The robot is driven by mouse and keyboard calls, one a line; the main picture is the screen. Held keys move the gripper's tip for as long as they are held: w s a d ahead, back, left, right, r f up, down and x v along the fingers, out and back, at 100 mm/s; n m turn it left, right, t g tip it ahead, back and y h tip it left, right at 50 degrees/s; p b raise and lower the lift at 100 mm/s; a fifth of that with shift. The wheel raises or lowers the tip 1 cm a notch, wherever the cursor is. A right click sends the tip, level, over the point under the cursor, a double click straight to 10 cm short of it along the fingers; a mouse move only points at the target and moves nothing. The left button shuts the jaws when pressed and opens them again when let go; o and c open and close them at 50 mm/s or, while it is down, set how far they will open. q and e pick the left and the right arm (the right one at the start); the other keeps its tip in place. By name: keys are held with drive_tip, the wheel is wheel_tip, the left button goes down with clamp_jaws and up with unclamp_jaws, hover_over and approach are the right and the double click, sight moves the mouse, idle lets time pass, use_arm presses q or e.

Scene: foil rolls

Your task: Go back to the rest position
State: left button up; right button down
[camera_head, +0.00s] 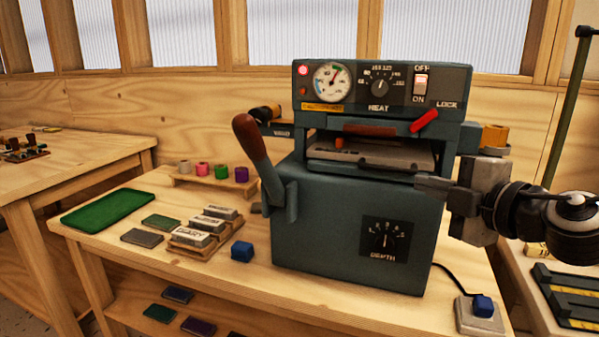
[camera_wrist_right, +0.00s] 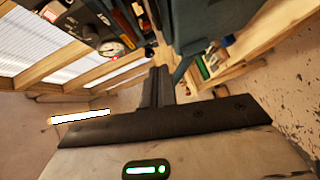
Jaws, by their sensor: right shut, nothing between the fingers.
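My right gripper (camera_head: 424,186) comes in from the right, its shut, empty fingers pointing left at the front right of the teal foil machine (camera_head: 340,225), just below its opening. I cannot tell whether they touch the machine. In the right wrist view the dark fingers (camera_wrist_right: 159,86) stand close together, with nothing between them. The machine has a gauge (camera_head: 332,82), a heat knob (camera_head: 380,86), a red lock lever (camera_head: 424,121), a lit switch (camera_head: 421,84) and a wooden-handled side lever (camera_head: 253,138). My left gripper is not in view.
Several coloured foil rolls stand on a wooden rack (camera_head: 210,184) behind left. A green tray (camera_head: 108,208), a rack of lettered blocks (camera_head: 198,238) and a blue cube (camera_head: 242,250) lie left of the machine. A blue piece sits on a grey block (camera_head: 479,318) at front right.

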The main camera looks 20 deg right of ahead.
drive_tip(key=a+f+m+g+y+p, duration=0.1)
drive_tip(key=a+f+m+g+y, duration=0.15)
drive_tip(key=a+f, duration=0.65)
drive_tip(key=a+f+m+g+y, duration=0.1)
drive_tip(key=a+f+m+y, duration=0.15)
drive_tip(key=a+f, duration=0.65)
drive_tip(key=s+a+f+m+g+h, duration=0.1)
drive_tip(key=s+a+f+m, duration=0.1)
drive_tip(key=s+f+m, duration=0.3)
drive_tip(key=s+a+f+m+g+h+p, duration=0.1)
drive_tip(key=s+f+m, duration=0.4)
drive_tip(key=f, duration=0.8)
drive_tip(key=s+h, duration=0.1)
drive_tip(key=s, duration=0.2)
drive_tip(key=shift+a+m+h, duration=0.3)
drive_tip(key=shift+a+m, duration=0.1)
